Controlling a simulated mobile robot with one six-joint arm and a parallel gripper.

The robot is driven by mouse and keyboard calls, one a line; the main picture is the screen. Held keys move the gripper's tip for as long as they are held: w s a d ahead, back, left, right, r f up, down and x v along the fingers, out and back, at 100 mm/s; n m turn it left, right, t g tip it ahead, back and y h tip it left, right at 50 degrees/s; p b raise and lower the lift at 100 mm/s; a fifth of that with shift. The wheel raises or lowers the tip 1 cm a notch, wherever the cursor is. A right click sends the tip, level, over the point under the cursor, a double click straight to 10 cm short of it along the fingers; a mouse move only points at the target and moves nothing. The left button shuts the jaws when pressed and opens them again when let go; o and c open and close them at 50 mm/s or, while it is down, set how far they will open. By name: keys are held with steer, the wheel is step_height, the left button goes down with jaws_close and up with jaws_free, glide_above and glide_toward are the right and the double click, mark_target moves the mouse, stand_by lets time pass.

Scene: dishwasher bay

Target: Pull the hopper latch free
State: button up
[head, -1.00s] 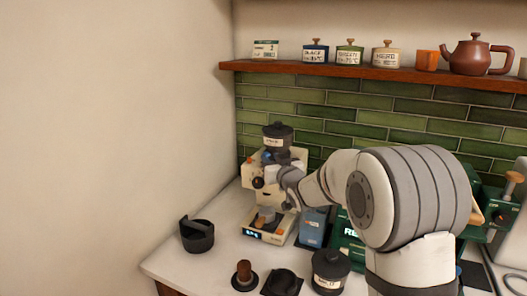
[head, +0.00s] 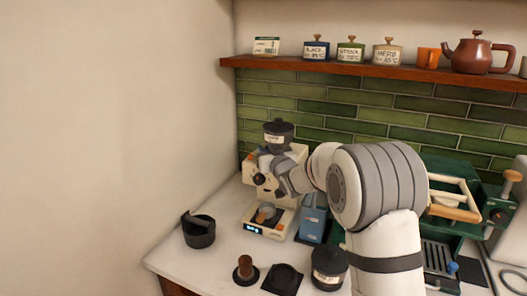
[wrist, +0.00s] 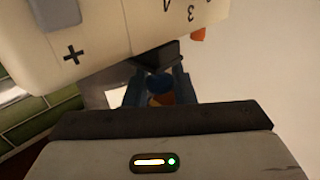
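The black hopper (head: 279,134) with a pale label sits on top of the cream grinder (head: 284,208) in the left corner of the counter. My gripper (wrist: 159,88) is up at the upper front of the grinder, just below the hopper. In the wrist view, a small blue piece with orange below it (wrist: 159,84), perhaps the latch, lies between my two fingers. The fingers stand close on both sides of it; whether they press on it I cannot tell. In the head view my wrist hides this spot.
A black cup (head: 199,232) stands left of the grinder and a blue container (head: 313,223) right of it. A tamper (head: 245,269), a black mat (head: 283,278) and a black canister (head: 329,267) line the front. A shelf (head: 350,68) runs above.

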jaws_close()
steer(key=shift+s+a+f+b, duration=0.2)
steer(key=shift+s+b, duration=0.35)
steer(key=shift+b, duration=0.5)
steer(key=shift+s+a+b, duration=0.15)
steer(key=shift+s+b, duration=0.45)
steer(key=shift+b, duration=0.1)
steer(key=shift+r, duration=0.1)
steer(key=shift+o, duration=2.3)
jaws_free()
steer(key=shift+o, duration=0.5)
steer(key=shift+s+r, duration=0.1)
steer(key=shift+s, duration=0.05)
